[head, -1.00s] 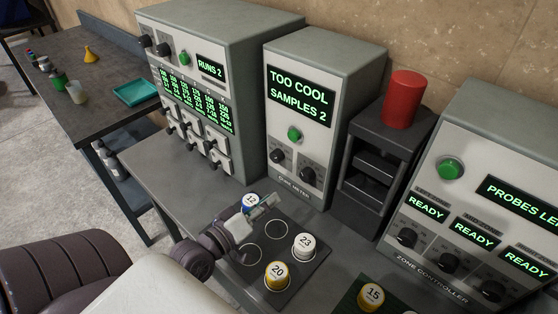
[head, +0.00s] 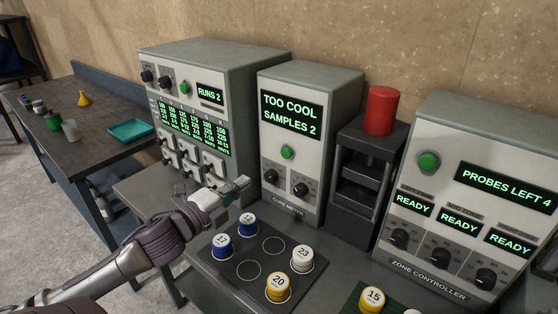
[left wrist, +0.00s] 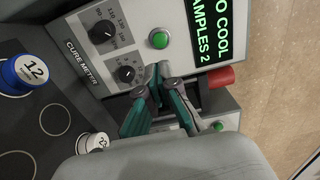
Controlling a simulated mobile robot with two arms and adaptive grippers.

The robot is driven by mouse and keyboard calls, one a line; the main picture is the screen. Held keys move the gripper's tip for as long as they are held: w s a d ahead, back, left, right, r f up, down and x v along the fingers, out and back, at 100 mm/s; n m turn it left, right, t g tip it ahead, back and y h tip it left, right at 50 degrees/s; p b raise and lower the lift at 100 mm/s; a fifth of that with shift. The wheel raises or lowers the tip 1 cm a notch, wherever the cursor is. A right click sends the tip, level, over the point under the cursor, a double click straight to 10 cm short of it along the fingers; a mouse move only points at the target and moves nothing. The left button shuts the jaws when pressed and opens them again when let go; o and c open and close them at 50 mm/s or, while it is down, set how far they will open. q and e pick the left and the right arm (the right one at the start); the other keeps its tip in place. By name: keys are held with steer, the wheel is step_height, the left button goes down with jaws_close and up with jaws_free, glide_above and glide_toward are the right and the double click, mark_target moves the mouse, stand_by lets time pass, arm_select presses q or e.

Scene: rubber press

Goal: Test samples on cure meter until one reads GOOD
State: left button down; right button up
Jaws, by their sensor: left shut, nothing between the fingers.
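The cure meter (head: 291,220) stands at mid-view, its screen reading TOO COOL, SAMPLES 2, above a green button (head: 287,152) and two black knobs. The button also shows in the left wrist view (left wrist: 158,39). In front lies a dark pad with ringed spots (head: 309,269) holding blue-sided samples 17 (head: 221,247) and 12 (head: 247,224), white sample 23 (head: 302,259) and yellow sample 20 (head: 278,288). Some rings are empty. My left gripper (head: 244,182) is shut and empty, above the pad and left of the meter's front. My right gripper is out of view.
A machine reading RUNS 2 (head: 209,73) stands left of the meter. A dark rack (head: 362,169) with a red cylinder (head: 381,110) stands right, then the zone controller (head: 470,142) reading PROBES LEFT 4. Yellow sample 15 (head: 372,299) sits on a green mat at the front.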

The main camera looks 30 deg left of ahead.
arm_select(q)
steer(key=p, duration=0.4)
glide_toward(285, 154)
steer(key=w, duration=0.6)
steer(key=shift+w+d+r, duration=0.2)
steer(key=shift+w+d, duration=0.1)
steer(key=shift+w+f, duration=0.15)
steer(key=shift+w, duration=0.25)
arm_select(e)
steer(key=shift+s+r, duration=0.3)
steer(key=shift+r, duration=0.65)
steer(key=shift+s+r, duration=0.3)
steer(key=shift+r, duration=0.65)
